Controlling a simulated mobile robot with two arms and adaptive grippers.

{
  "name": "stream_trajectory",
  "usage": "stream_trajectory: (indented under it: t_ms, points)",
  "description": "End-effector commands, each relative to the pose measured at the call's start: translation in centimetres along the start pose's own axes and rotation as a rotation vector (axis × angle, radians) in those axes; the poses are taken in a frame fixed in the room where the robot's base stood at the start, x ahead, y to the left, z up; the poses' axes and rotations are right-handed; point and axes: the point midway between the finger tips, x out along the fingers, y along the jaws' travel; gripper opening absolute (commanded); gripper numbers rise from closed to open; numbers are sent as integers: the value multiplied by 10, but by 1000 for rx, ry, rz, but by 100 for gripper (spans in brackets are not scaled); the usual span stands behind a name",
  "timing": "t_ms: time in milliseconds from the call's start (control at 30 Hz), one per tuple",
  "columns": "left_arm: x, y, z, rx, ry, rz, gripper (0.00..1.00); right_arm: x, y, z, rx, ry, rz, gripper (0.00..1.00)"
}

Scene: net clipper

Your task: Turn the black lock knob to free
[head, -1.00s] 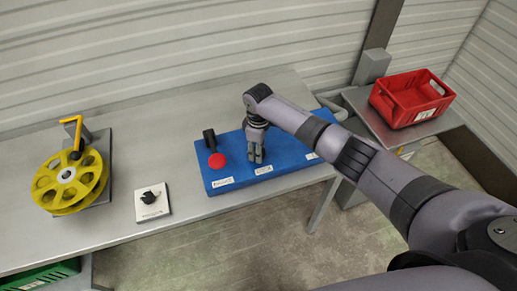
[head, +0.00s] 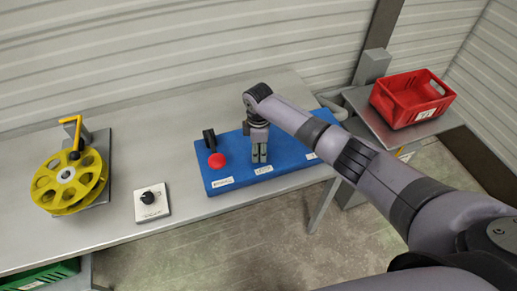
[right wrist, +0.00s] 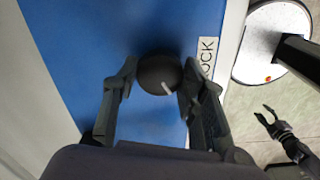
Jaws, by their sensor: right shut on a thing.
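The black lock knob (right wrist: 160,73) is round with a white pointer line, on the blue panel (right wrist: 72,40). The line points down and slightly right in the right wrist view. A white label (right wrist: 207,58) beside it is partly hidden and shows "OCK". My right gripper (right wrist: 159,80) is shut on the knob, one finger on each side. In the head view the right gripper (head: 259,157) stands over the middle of the panel and hides the knob. My left gripper (right wrist: 275,118) shows small at the right wrist view's right edge, open and empty.
A red ball-topped lever (head: 217,160) stands on the panel just left of the right gripper. A white plate (head: 153,210) with another black knob and a yellow reel (head: 45,193) are further left on the table. A red crate (head: 413,95) is at right.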

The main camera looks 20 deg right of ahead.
Motion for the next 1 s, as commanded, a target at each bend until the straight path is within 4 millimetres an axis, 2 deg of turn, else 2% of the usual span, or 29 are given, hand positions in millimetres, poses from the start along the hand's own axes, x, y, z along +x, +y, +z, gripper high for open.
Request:
stream_trajectory:
  t_ms: [233,267,533,867,1000]
  points:
    - [0,0,0,0,0,0,40,-1,1,-1,1,3,2,11]
    - [0,0,0,0,0,0,40,-1,1,-1,1,3,2,40]
    - [0,0,0,0,0,0,40,-1,0,0,1,1,1,58]
    - [0,-2,1,0,-1,-2,40,-2,0,0,2,1,1,59]
    - [0,-1,1,0,0,-1,40,-15,1,0,1,2,3,59]
